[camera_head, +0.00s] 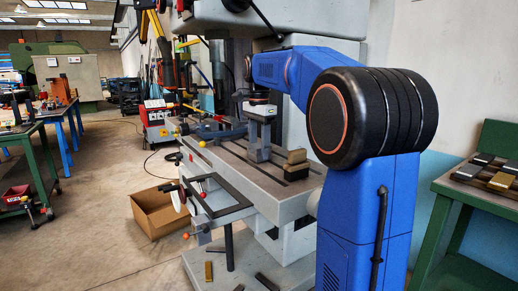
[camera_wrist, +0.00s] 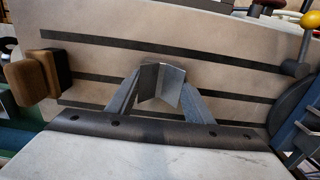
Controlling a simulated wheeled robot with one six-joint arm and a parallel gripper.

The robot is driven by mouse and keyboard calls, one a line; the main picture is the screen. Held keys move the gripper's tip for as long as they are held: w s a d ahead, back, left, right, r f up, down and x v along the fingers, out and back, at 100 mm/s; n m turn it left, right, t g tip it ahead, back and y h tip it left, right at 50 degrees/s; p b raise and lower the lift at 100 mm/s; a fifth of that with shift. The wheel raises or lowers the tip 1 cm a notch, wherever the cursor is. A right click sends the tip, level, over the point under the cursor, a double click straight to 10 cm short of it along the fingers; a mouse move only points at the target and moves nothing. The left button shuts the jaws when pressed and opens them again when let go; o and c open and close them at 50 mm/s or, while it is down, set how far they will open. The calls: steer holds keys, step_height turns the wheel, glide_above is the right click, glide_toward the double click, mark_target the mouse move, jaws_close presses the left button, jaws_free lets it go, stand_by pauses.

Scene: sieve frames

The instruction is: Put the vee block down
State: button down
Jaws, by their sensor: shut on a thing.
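The vee block (camera_wrist: 161,82) is a small grey metal block with a V-shaped face, seen in the wrist view between the two grey fingers. My gripper (camera_wrist: 160,92) is shut on it from both sides. In the head view my gripper (camera_head: 260,148) points down over the slotted machine table (camera_head: 232,172), and the vee block is hard to make out there. The pale table with dark slots also fills the wrist view (camera_wrist: 225,75). I cannot tell whether the block's underside touches the table.
A brown and black block (camera_head: 296,164) stands on the table right of my gripper; it also shows in the wrist view (camera_wrist: 32,80). The machine column rises behind. A cardboard box (camera_head: 158,212) is on the floor. A green bench (camera_head: 476,190) with metal pieces stands at right.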

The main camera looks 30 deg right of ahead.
steer(key=shift+f, duration=0.15)
steer(key=c, duration=0.9)
jaws_free()
step_height(320, 180, up, 12)
steer(key=shift+r, duration=0.1)
steer(key=shift+s, duration=0.15)
